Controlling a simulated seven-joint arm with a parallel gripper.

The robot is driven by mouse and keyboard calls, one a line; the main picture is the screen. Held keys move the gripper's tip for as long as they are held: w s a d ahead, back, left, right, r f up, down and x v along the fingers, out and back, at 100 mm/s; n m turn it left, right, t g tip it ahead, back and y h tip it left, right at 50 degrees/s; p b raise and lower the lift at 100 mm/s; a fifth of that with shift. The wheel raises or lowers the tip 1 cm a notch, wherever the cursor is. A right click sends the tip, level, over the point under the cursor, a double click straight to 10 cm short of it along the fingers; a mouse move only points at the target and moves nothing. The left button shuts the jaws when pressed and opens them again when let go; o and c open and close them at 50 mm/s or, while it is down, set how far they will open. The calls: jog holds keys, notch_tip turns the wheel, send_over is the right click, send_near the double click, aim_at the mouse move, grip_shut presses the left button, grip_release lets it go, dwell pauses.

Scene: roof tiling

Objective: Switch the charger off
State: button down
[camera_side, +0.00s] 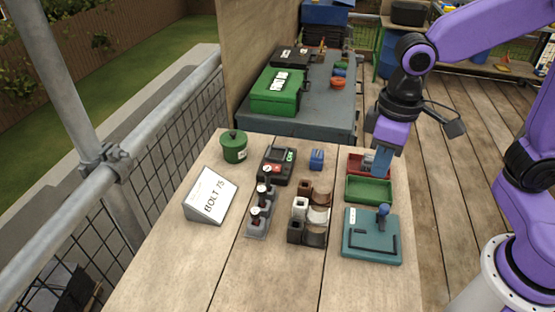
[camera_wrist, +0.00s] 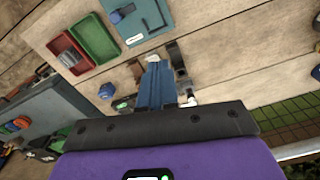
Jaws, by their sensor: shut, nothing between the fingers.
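The charger (camera_side: 277,165) is a dark box on the table in the side view, with a small lit green display and a red spot on its top. I cannot tell the position of its switch. In the wrist view, a dark edge with a green glow (camera_wrist: 122,104), which looks like the charger, shows just left of my fingers and is partly hidden by my gripper body. My gripper (camera_side: 383,160) has blue fingers, shut and empty. It is above the red tray, to the right of the charger and apart from it. The fingers also show in the wrist view (camera_wrist: 156,84).
A blue block (camera_side: 317,159) stands between charger and trays. The red tray (camera_side: 357,161) and green tray (camera_side: 369,189) lie right.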

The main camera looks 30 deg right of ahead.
jog(key=w+a+f+m, duration=0.1)
jog(key=w+a+m, duration=0.25)
jog(key=w, duration=0.45)
jog(key=w+a+m, duration=0.2)
jog(key=w+m, duration=0.3)
jog(key=w, duration=0.4)
jog(key=m, duration=0.7)
send_over(277, 168)
jog(key=shift+w+f, duration=0.1)
jog(key=shift+f, duration=2.25)
jog(key=shift+f, duration=0.1)
notch_tip(277, 168, down, 14)
jog(key=shift+r, duration=0.1)
jog(key=shift+f, duration=0.2)
